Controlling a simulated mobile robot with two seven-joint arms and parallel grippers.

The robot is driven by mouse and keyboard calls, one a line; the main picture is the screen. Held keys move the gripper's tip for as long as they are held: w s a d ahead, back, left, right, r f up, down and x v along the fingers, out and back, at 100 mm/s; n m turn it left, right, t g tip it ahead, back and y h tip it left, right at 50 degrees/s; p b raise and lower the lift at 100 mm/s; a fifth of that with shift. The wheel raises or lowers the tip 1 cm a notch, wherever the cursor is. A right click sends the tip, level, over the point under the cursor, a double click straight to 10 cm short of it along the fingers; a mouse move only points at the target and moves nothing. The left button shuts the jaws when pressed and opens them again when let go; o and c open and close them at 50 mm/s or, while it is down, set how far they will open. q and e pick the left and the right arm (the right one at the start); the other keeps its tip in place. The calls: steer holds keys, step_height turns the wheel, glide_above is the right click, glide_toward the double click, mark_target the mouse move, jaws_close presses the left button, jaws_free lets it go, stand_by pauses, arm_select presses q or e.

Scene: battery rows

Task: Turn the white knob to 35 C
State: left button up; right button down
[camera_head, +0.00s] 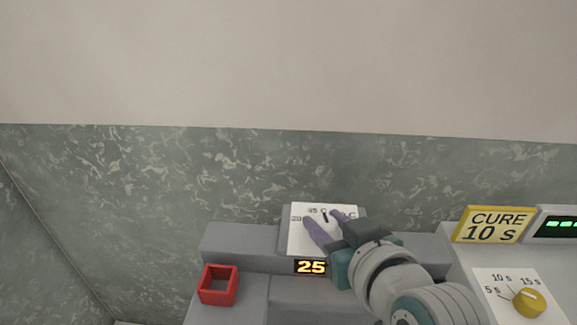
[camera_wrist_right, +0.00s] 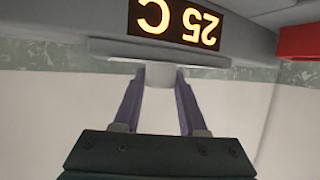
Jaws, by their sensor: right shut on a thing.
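The white knob (camera_wrist_right: 161,74) sits between the two purple fingers of my right gripper (camera_wrist_right: 160,92) in the right wrist view, and the fingers are shut on its sides. In the head view the same gripper (camera_head: 326,228) reaches in over the white dial plate (camera_head: 299,240) and largely hides the knob. A "35 C" label shows at the top of the plate, and other labels are partly covered. I cannot make out the knob's pointer direction. The display (camera_head: 310,267) below reads 25; in the right wrist view the display (camera_wrist_right: 175,22) reads 25 C, upside down. My left gripper is not in view.
A red open box (camera_head: 218,285) stands left of the dial. At the right are a yellow "CURE 10 s" sign (camera_head: 492,225), a green-lit display (camera_head: 560,225) and a yellow knob (camera_head: 529,302) on its own dial. A marbled wall is behind.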

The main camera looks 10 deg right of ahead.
steer(key=shift+c, duration=2.3)
jaws_free()
steer(key=shift+w, duration=0.1)
steer(key=p+v, duration=0.1)
steer(key=v, duration=0.9)
steer(key=shift+p, duration=0.3)
